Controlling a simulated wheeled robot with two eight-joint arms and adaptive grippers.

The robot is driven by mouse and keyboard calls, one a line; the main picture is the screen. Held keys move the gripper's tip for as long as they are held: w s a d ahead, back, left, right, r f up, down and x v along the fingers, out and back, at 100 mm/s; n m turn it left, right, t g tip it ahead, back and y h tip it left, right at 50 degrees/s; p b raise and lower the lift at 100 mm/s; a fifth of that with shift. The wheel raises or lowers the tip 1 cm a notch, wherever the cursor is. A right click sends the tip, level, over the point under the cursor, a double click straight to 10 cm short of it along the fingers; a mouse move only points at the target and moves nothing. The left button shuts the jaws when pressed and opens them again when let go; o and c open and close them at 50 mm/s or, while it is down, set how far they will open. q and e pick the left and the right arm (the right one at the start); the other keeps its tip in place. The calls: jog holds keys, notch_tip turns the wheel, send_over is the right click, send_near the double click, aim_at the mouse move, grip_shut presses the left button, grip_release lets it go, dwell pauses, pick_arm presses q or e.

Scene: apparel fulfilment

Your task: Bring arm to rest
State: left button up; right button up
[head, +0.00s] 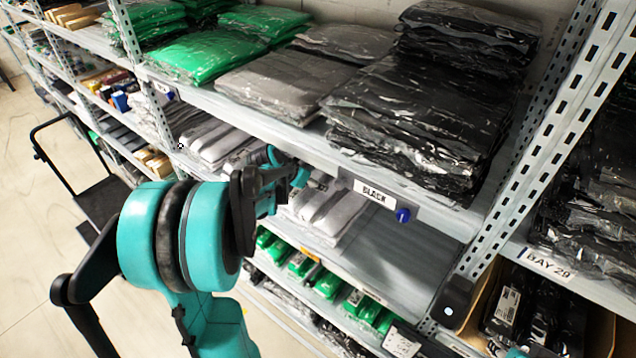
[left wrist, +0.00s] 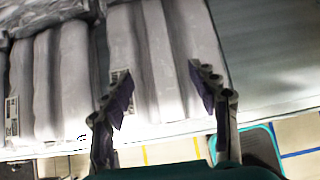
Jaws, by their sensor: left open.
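My left arm reaches in from the bottom left of the head view. Its gripper (head: 290,178) is at the front of the shelving, near the edge of the upper shelf and partly hidden by my own wrist. In the left wrist view the left gripper (left wrist: 160,85) is open, its two dark fingers apart. Light grey-white wrapped packages (left wrist: 155,45) lie in a row beyond and between the fingertips, and none looks gripped. The same kind of package (head: 330,212) shows on the middle shelf in the head view. My right gripper is not in view.
Black wrapped garments (head: 415,125), grey ones (head: 290,85) and green ones (head: 200,58) fill the upper shelf. A perforated upright (head: 545,140) stands at right. A black trolley (head: 95,190) stands on the floor at left. Bare middle shelf (head: 400,255) lies right of the white packages.

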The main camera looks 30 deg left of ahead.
pick_arm(q)
jog(key=shift+s+r, duration=0.1)
dwell(0.5)
jog(key=s+d+m+b, duration=0.1)
jog(key=d+m+b, duration=0.1)
jog(key=d+m, duration=0.1)
jog(key=s+d+f+m+b, duration=0.1)
jog(key=s+d+m+b, duration=0.1)
jog(key=d+m, duration=0.1)
jog(key=s+d+f+m+b, duration=0.1)
jog(key=s+d+m, duration=0.1)
jog(key=d+m, duration=0.2)
jog(key=shift+f+g+b, duration=0.1)
jog(key=shift+g+b, duration=0.3)
jog(key=s+d+f+m+b, duration=0.5)
jog(key=s+m, duration=0.3)
jog(key=m, duration=0.4)
jog(key=s+d+f+m+b, duration=0.4)
jog(key=s+d+m, duration=0.3)
jog(key=m, duration=0.5)
jog(key=shift+s+d+f+m+y+b, duration=0.15)
jog(key=shift+s+f+m+y+b, duration=0.3)
jog(key=shift+f, duration=0.2)
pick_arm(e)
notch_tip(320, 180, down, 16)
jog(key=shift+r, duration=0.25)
pick_arm(q)
jog(key=shift+c, duration=0.4)
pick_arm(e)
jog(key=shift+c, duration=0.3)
